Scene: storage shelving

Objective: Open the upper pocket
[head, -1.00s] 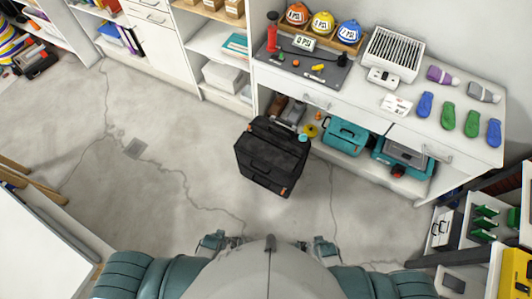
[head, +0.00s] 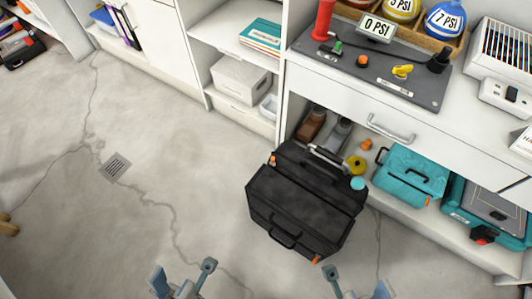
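A black bag (head: 295,212) stands on the floor in the middle of the head view, in front of the white bench. It has a dark carry handle on its near side and small orange tabs at two corners. Its upper section (head: 320,172) lies toward the bench and looks closed. A light blue disc (head: 358,184) shows at its right edge. My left gripper (head: 183,284) is at the bottom edge, fingers apart and empty, left of and nearer than the bag. My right gripper (head: 355,288) is also at the bottom edge, fingers apart, nearer than the bag. Neither touches it.
The white bench (head: 350,112) with a drawer stands behind the bag. A floor drain (head: 115,167) is at left. The floor around the bag's left is clear.

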